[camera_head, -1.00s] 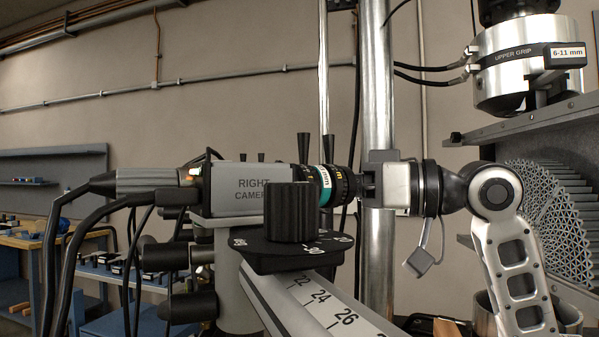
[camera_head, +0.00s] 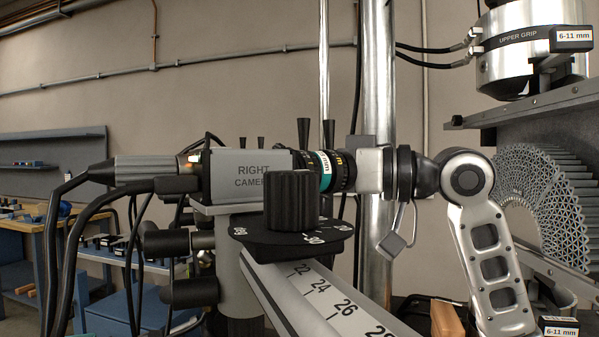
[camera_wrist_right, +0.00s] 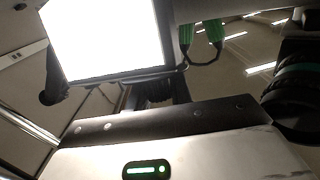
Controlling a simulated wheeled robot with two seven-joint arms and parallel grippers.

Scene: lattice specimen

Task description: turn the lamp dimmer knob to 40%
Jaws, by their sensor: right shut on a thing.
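My right gripper (camera_head: 362,170) is at the right end of the camera lens (camera_head: 334,171), its fingertips hidden behind or against the lens. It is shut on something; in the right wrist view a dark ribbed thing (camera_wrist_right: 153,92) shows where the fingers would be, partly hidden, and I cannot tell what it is. A lit white lamp panel (camera_wrist_right: 103,35) fills the upper left of that view. A black ribbed knob (camera_head: 292,199) stands upright on a dark dial plate (camera_head: 265,237) with white numbers, with no gripper on it. I cannot tell whether it is the dimmer. My left gripper is out of view.
The grey camera body marked RIGHT CAMERA (camera_head: 250,178) sits left of the lens. A numbered rail (camera_head: 318,300) runs below the dial. Metal columns (camera_head: 377,90) stand behind. The upper grip (camera_head: 525,55) and a lattice specimen (camera_head: 545,200) are at the right.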

